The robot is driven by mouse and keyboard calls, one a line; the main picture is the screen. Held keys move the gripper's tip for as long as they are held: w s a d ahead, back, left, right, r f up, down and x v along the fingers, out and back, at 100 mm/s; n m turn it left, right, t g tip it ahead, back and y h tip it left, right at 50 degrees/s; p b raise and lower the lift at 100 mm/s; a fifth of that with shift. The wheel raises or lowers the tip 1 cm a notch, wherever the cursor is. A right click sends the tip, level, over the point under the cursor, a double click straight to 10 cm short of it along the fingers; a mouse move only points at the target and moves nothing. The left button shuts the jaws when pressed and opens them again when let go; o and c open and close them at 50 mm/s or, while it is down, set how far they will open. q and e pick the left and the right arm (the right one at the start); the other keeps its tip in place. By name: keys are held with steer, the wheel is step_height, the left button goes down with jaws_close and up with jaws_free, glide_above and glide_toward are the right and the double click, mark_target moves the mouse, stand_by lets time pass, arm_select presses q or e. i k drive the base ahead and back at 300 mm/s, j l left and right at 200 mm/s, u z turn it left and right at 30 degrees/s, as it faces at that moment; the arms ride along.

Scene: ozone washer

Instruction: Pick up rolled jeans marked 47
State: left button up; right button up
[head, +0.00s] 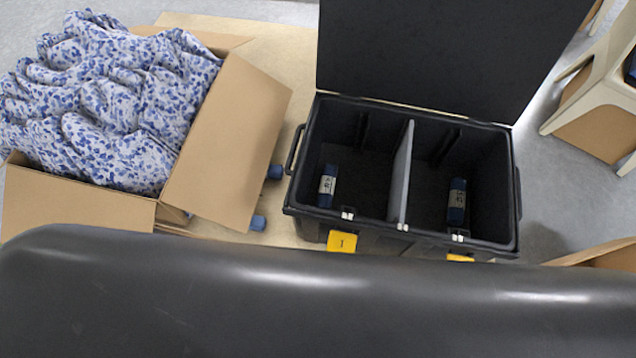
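A dark blue roll with a white label (327,186) stands or lies in the left compartment of the black bin (404,226). A second dark blue roll with a label (457,201) is in the right compartment. The marks on both labels are too small to read surely, so I cannot tell which roll is marked 47. Two more blue ends (275,172) (258,222) show beside the cardboard box, mostly hidden by its flap. Neither of my grippers is in view.
The cardboard box (228,140) at left overflows with blue-and-white patterned cloth (110,100). The bin's dark lid (440,60) stands open behind it, and a grey divider (401,175) splits the bin. A yellow tag reads 1 (342,241). A beige chair (600,95) stands at right. A smooth dark surface fills the foreground.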

mark_target(276, 172)
steer(key=k+j+u, duration=0.1)
steer(key=k+u, duration=0.15)
steer(key=u, duration=0.15)
steer(key=k+j+u, duration=0.15)
steer(key=k+u, duration=0.2)
steer(key=i, duration=0.05)
